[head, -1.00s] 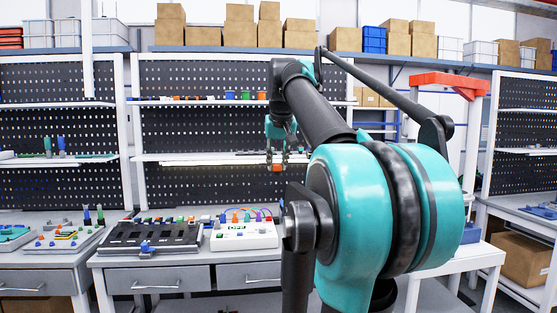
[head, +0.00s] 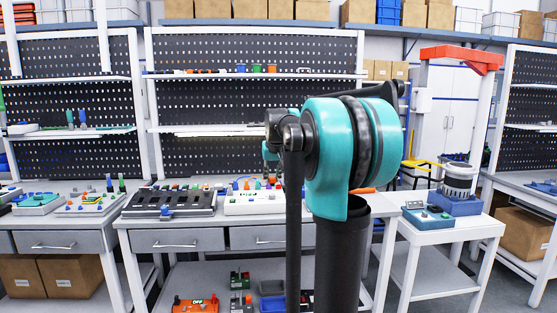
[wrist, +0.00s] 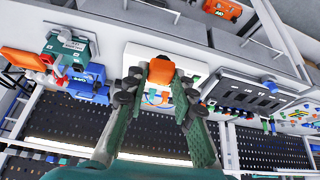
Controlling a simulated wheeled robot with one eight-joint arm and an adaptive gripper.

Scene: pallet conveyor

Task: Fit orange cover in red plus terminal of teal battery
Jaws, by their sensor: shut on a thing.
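My gripper (wrist: 160,82) is shut on the orange cover (wrist: 161,68) in the wrist view, with a dark finger on each side of it. The cover is held above the white device on the bench. In the head view my arm hides most of the gripper. A teal box (wrist: 72,46) with a pale label, which looks like the battery, is at the upper left of the wrist view, apart from the gripper.
The white device (head: 252,206) with coloured wires and a black slotted tray (head: 170,202) are on the bench. A blue box (head: 455,204) bearing a grey cylinder stands behind the teal box. An orange box (head: 195,303) marked OFF is on the lower shelf.

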